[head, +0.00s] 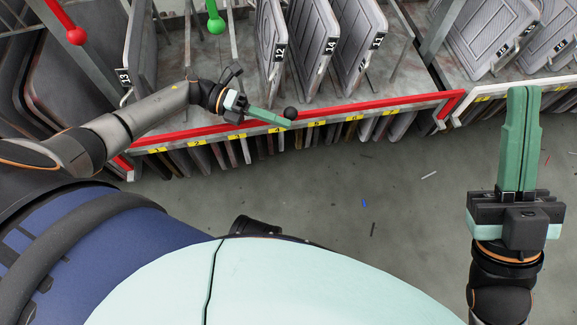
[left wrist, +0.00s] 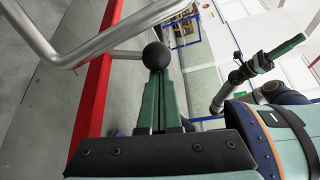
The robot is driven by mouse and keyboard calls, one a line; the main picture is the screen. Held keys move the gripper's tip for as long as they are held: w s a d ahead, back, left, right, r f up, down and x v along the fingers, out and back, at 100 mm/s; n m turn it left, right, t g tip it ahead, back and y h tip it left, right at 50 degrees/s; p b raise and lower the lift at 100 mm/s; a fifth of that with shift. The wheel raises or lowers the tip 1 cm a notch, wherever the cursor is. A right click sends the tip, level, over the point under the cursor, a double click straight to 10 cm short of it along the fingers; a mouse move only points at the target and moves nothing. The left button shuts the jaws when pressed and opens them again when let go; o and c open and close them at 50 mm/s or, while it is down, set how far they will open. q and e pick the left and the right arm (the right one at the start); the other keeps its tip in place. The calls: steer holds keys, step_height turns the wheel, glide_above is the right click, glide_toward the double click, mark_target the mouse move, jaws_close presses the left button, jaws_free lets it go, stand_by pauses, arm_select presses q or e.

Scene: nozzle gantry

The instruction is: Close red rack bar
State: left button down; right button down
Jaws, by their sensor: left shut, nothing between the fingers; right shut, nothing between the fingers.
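The red rack bar (head: 365,106) runs along the front edge of the rack, above the yellow number labels. A black ball knob (head: 291,113) stands out in front of the bar near its middle. My left gripper (head: 286,123) is shut and empty, its fingertips right by the knob. In the left wrist view the knob (left wrist: 156,56) sits at the tips of the shut green fingers, and the red bar (left wrist: 92,105) runs along their left. I cannot tell whether the fingers touch the knob. My right gripper (head: 523,92) is shut and empty at the right, pointing up, away from the bar.
Numbered grey panels (head: 310,50) stand in the rack behind the bar. A red ball handle (head: 76,36) and a green ball handle (head: 215,24) hang at the upper left. A white-edged rack (head: 500,90) adjoins at right. The floor (head: 340,190) in front is mostly clear.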

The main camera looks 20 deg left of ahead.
mark_target(250, 122)
arm_select(q)
steer(key=a, duration=0.5)
steer(key=a+r, duration=0.1)
steer(key=a, duration=0.1)
steer(key=shift+s+a, duration=0.2)
steer(key=shift+s, duration=0.1)
